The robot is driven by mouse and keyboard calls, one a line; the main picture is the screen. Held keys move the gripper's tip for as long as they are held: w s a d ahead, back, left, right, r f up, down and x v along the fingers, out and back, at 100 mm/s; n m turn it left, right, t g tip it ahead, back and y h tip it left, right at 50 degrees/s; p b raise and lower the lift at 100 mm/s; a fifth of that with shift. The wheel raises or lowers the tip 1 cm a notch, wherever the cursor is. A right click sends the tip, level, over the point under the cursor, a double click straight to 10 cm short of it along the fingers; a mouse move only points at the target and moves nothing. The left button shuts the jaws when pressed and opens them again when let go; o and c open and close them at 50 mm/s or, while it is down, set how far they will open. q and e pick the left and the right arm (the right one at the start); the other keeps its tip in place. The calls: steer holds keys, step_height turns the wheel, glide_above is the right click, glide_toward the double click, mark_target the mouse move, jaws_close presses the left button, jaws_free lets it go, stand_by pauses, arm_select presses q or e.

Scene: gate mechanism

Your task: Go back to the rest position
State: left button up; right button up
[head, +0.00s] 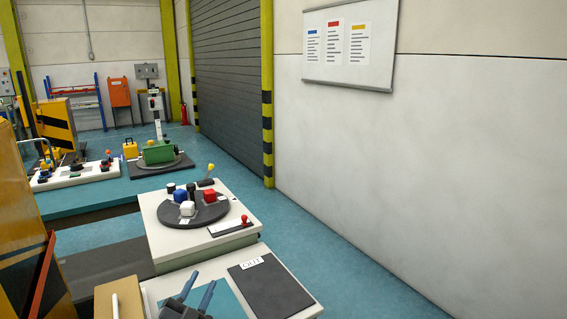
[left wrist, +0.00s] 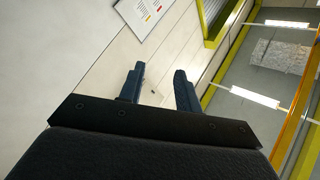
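My left gripper (head: 201,280) shows at the bottom edge of the head view, above the near white table. Its two dark blue fingers stand apart with nothing between them. In the left wrist view the gripper (left wrist: 159,72) is also open and empty, with the wall and ceiling beyond it. My right gripper is in neither view.
A dark turntable (head: 193,212) holds red, blue and white cubes on the white table. A red-knobbed lever (head: 244,219) stands in front of it. A dark mat (head: 270,288) marked OUT lies nearer. A yellow-and-black housing (head: 22,225) stands left; a bare wall (head: 430,170) is at right.

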arm_select(q)
steer(key=s+a+f+n+g+y, duration=0.3)
steer(key=s+f+n+g+y, duration=0.15)
steer(key=f, duration=0.35)
steer(key=s+a+f+n+g+y, duration=0.3)
steer(key=s+f+n+y, duration=0.15)
steer(key=f, duration=0.45)
steer(key=s+d+f+g+h, duration=0.1)
steer(key=s+d+f+g, duration=0.1)
steer(key=s+f+g, duration=0.6)
steer(key=s+d+f+g+h, duration=0.2)
steer(key=s+f, duration=0.2)
steer(key=s, duration=0.8)
steer(key=s+d+f+g, duration=0.1)
steer(key=d+f, duration=0.1)
steer(key=f, duration=0.8)
steer(key=s+d+f+g, duration=0.1)
steer(key=d+f, duration=0.2)
steer(key=f, duration=0.7)
steer(key=shift+d+f+h, duration=0.3)
steer(key=shift+f, duration=0.1)
